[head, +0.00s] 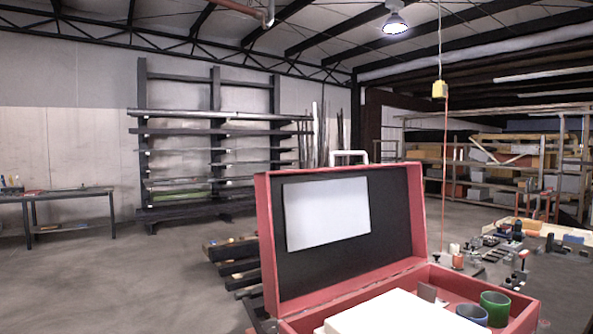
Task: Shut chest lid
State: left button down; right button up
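A red chest (527,318) stands at the lower right, close in front of me. Its lid (264,215) is open and stands upright, tilted back a little, with a dark lining and a pale panel (327,212) on its inner side. A white handle (349,154) shows above the lid's top edge. Inside the chest lie a white block (392,314), a green cup (495,305) and a blue-rimmed cup (472,313). The chest's front and lower part are cut off by the frame. Neither of my grippers is in view.
A cluttered dark workbench (490,270) with small tools and parts stands right behind the chest. Dark beams (235,265) lie stacked on the floor to its left. A table (70,192) stands far left, racks (215,130) at the back. The left floor is clear.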

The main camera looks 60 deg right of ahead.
aim_at(326, 235)
jog(key=i+z, duration=0.45)
jog(key=i, duration=0.2)
jog(key=i+j+z, duration=0.2)
jog(key=i+z, duration=0.2)
jog(key=i, duration=0.2)
